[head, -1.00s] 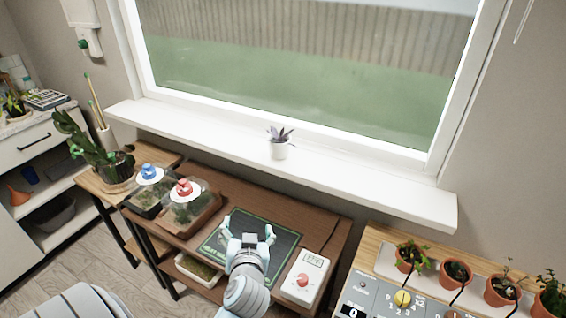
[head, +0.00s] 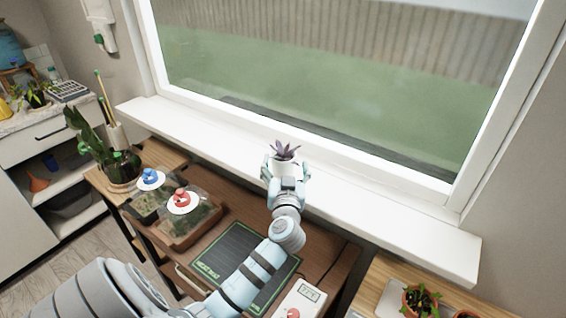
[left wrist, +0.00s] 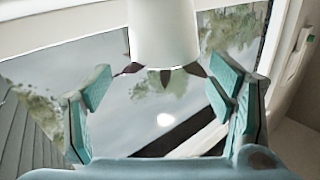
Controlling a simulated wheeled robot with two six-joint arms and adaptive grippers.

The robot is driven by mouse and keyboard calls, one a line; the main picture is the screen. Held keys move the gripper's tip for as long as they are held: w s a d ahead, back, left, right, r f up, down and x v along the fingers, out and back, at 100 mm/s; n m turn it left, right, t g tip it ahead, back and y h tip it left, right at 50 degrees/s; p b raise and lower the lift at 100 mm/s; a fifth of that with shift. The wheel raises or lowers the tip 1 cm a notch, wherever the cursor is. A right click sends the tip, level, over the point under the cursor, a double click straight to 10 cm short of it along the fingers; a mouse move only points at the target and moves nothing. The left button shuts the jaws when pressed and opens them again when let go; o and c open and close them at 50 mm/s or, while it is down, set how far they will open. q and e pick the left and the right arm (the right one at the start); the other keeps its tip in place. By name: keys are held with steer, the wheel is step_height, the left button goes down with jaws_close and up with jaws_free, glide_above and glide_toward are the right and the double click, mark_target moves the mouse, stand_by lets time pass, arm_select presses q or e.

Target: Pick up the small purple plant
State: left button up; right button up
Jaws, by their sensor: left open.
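The small purple plant (head: 285,149) stands in a white pot (head: 283,168) on the white windowsill (head: 400,218). My left gripper (head: 286,172) is open at the sill, with a finger on each side of the pot in the head view. In the left wrist view, the white pot (left wrist: 163,32) shows at the top, with dark purple leaf tips (left wrist: 165,76) below its rim. The teal fingers (left wrist: 160,95) are spread wide, with visible gaps between them and the pot. My right gripper is not in view.
The window (head: 330,70) rises behind the sill. Below is a brown table with a dark mat (head: 235,255), a white device with a display (head: 300,297) and two covered trays with a blue knob (head: 149,177) and a red knob (head: 182,198). The sill is otherwise clear.

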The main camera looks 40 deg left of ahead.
mark_target(285, 159)
arm_select(q)
steer(key=x, duration=0.5)
steer(key=shift+w+a+f, duration=0.15)
steer(key=shift+w+a, duration=0.1)
steer(key=c, duration=1.2)
steer(key=shift+c, duration=0.2)
